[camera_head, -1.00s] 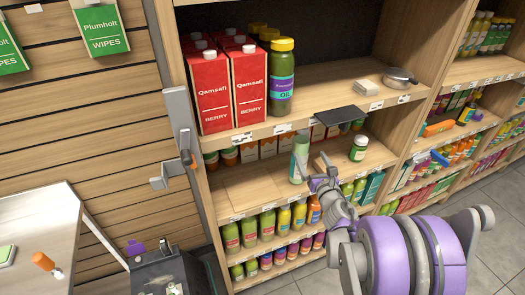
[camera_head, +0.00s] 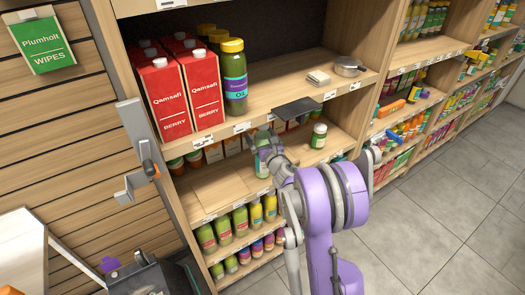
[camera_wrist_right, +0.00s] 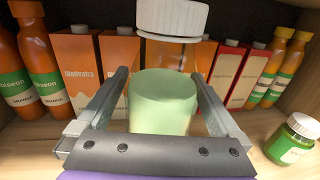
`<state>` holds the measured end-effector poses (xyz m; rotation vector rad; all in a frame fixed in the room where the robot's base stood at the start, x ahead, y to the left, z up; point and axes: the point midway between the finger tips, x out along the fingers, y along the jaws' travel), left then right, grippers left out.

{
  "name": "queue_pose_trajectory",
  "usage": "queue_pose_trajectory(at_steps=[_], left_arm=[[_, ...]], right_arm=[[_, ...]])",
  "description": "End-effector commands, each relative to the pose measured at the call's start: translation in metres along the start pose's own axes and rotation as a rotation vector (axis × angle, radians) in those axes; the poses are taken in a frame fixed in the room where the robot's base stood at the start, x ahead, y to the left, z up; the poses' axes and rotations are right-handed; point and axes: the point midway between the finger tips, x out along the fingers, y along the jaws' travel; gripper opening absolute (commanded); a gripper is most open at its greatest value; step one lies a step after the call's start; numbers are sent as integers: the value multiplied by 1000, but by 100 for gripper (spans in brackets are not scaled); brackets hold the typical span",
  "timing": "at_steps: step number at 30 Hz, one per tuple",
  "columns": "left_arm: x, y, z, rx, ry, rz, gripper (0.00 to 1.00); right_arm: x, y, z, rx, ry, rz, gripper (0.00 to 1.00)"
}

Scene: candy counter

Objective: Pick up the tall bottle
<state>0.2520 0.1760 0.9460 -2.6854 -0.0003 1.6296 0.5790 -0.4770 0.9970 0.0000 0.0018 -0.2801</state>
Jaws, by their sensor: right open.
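The tall bottle, pale green with a white cap, stands upright on the middle shelf; in the head view its visible part (camera_head: 261,168) is partly covered by my gripper. In the right wrist view the bottle (camera_wrist_right: 163,105) fills the middle, its cap at the top edge. My right gripper (camera_head: 266,150) is at the bottle. In the wrist view its two fingers (camera_wrist_right: 162,76) reach along either side of the bottle, open, with a narrow gap visible at the sides. My left gripper is not in view.
A short green-labelled jar (camera_head: 319,136) stands to the right on the same shelf. Orange cartons (camera_wrist_right: 80,62) and orange bottles (camera_wrist_right: 38,60) stand behind. A dark flat panel (camera_head: 297,108) juts from the shelf above. Bare shelf lies left of the bottle.

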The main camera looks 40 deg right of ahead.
Motion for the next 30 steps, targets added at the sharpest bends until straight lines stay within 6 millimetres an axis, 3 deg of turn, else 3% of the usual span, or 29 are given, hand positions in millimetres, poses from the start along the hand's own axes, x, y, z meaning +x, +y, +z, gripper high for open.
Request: queue_pose_trajectory(at_steps=[6, 23, 30], left_arm=[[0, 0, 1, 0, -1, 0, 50], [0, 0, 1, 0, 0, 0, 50], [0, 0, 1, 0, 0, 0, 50]], right_arm=[[0, 0, -1, 0, 1, 0, 100], [0, 0, -1, 0, 0, 0, 0], [0, 0, 0, 1, 0, 1, 0]])
